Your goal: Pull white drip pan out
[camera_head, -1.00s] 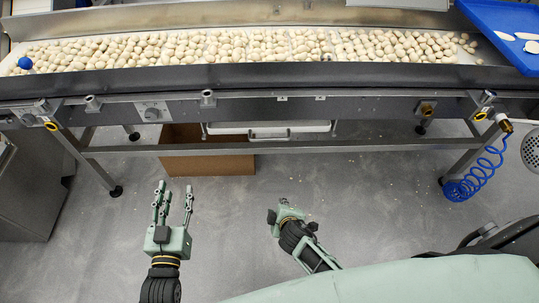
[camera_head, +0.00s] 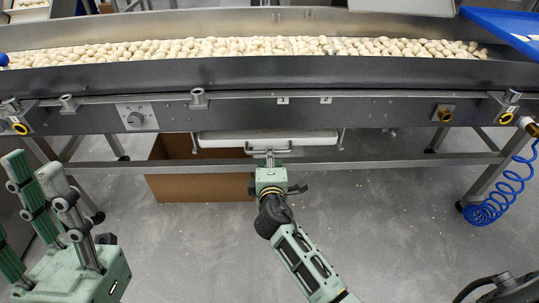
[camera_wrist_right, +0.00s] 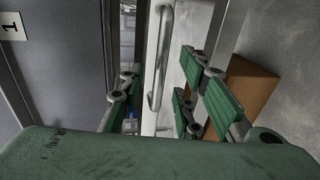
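The white drip pan (camera_head: 222,140) hangs level under the conveyor, with a metal bar handle (camera_head: 284,151) at its front. My right gripper (camera_head: 269,160) is at the handle, reaching up from below in the head view. In the right wrist view the handle (camera_wrist_right: 165,45) runs between the spread fingers of my right gripper (camera_wrist_right: 155,100), with visible gaps to the fingers. The gripper looks open around the handle, not closed on it. My left gripper (camera_head: 35,215) is open and empty at the lower left, away from the pan.
The steel conveyor (camera_head: 370,110) carries filled pasta (camera_head: 240,47). Its lower cross bar (camera_head: 390,163) passes just below the pan. A cardboard box (camera_head: 200,187) stands on the floor beneath. A blue coiled hose (camera_head: 490,205) hangs at right. The floor in front is clear.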

